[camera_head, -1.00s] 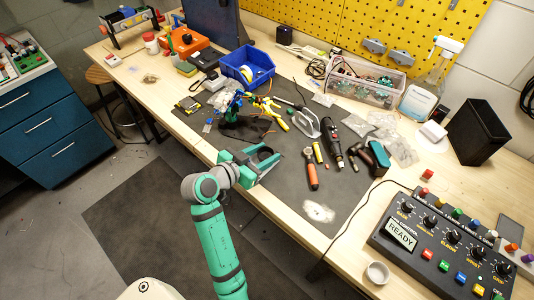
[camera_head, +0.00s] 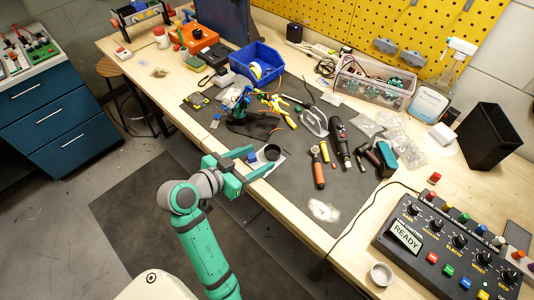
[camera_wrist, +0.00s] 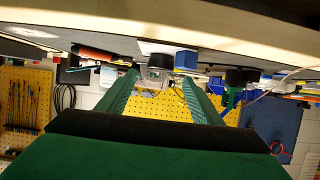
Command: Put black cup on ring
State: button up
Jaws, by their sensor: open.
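The black cup (camera_head: 272,153) stands upright on a pale sheet (camera_head: 282,163) near the bench's front edge, beside a small blue block (camera_head: 252,157). My gripper (camera_head: 261,158) is open and empty, its fingers pointing towards the cup. In the wrist view the cup (camera_wrist: 160,61) shows upside down, between and beyond the fingertips (camera_wrist: 160,77), next to the blue block (camera_wrist: 186,59). I cannot tell the exact gap. No ring is clear on the sheet; a white round, ring-like piece (camera_head: 381,273) lies at the front right, by the control box.
A small green-and-blue device (camera_head: 237,103) with cables stands behind the cup. The control box (camera_head: 445,246) fills the right front.

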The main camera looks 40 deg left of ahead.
jog(key=shift+v, duration=2.05)
jog(key=shift+w, duration=0.1)
